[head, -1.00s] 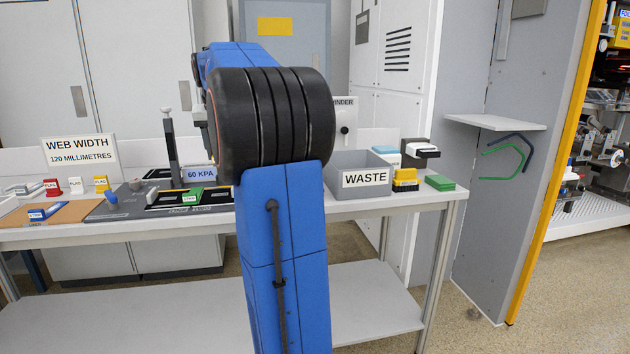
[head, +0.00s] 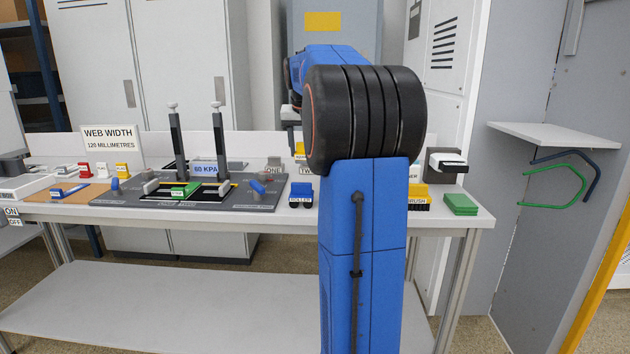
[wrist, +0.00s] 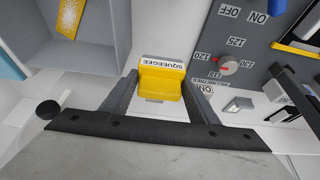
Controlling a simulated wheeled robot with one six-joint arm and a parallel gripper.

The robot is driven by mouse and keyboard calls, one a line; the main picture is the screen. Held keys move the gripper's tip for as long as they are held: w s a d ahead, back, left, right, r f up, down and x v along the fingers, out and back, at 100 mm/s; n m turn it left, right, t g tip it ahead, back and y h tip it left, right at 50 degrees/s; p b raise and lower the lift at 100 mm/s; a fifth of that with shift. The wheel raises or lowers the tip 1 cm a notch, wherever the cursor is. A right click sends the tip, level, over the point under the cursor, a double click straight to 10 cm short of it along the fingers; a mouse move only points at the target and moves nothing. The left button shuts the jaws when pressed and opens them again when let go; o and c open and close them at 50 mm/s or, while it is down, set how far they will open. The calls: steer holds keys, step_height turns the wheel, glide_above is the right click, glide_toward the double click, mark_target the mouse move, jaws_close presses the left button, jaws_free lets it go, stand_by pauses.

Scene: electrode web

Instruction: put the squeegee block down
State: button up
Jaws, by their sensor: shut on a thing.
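The yellow squeegee block (wrist: 162,88), with a white SQUEEGEE label on its far edge, is between the two fingers of my gripper (wrist: 162,82) in the wrist view. My gripper is shut on it. White table surface shows around the block; I cannot tell whether the block touches it.
A grey bin (wrist: 122,35) with a yellowish piece inside is upper left in the wrist view. A grey panel with a red-pointer dial (wrist: 226,67) is at right. In the head view, green pads (head: 460,204) lie at the table's right end.

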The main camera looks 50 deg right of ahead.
steer(key=shift+f, duration=4.2)
steer(key=shift+f, duration=0.1)
steer(key=o, duration=0.9)
steer(key=shift+o, duration=0.2)
steer(key=v, duration=1.2)
